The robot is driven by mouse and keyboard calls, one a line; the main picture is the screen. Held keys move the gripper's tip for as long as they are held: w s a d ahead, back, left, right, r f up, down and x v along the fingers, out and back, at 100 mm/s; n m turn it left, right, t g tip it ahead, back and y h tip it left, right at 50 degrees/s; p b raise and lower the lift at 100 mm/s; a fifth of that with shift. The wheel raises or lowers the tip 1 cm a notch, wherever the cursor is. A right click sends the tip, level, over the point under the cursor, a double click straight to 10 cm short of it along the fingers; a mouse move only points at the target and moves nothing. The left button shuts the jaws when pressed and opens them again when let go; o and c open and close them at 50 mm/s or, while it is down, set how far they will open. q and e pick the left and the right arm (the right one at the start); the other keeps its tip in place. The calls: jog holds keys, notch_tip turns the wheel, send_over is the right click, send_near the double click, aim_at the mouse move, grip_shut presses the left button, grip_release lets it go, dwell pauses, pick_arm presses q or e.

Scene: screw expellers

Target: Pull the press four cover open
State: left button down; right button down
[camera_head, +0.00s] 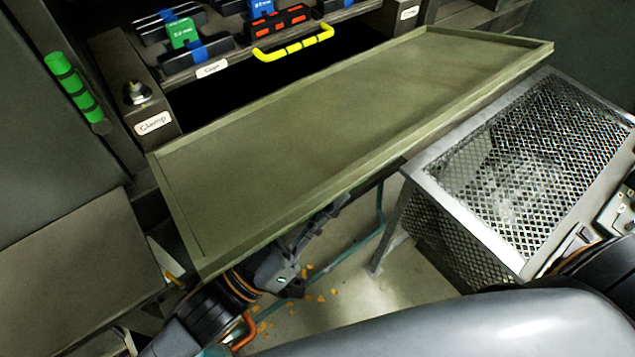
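The press cover (330,130) is a long olive-green panel with a raised rim. It is swung out from the machine and lies nearly flat, slanting up to the right, with the machine's dark opening showing behind it. My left gripper (318,235) is below the cover's near edge, close to its underside. The edge hides part of its fingers, and I cannot tell whether it touches the cover or is open. My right gripper (618,208) is at the right edge, partly cut off, beside the mesh box and away from the cover; its fingers are not clear.
A metal mesh box (520,175) stands to the right of the cover. Behind it are a yellow handle (293,43), red-marked blocks (281,21) and a green clamp block (182,32). A green-banded grip (75,88) is at left. Orange scraps lie on the floor (330,285).

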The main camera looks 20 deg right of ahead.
pick_arm(q)
jog(key=shift+s+f+m+g+b, duration=0.1)
jog(key=shift+f+m+g+b, duration=0.3)
jog(key=shift+f+m, duration=0.3)
jog(key=shift+f, duration=0.1)
jog(key=c, duration=1.3)
grip_release()
jog(key=shift+c, duration=0.2)
jog(key=v, duration=1.2)
jog(key=shift+f, duration=0.2)
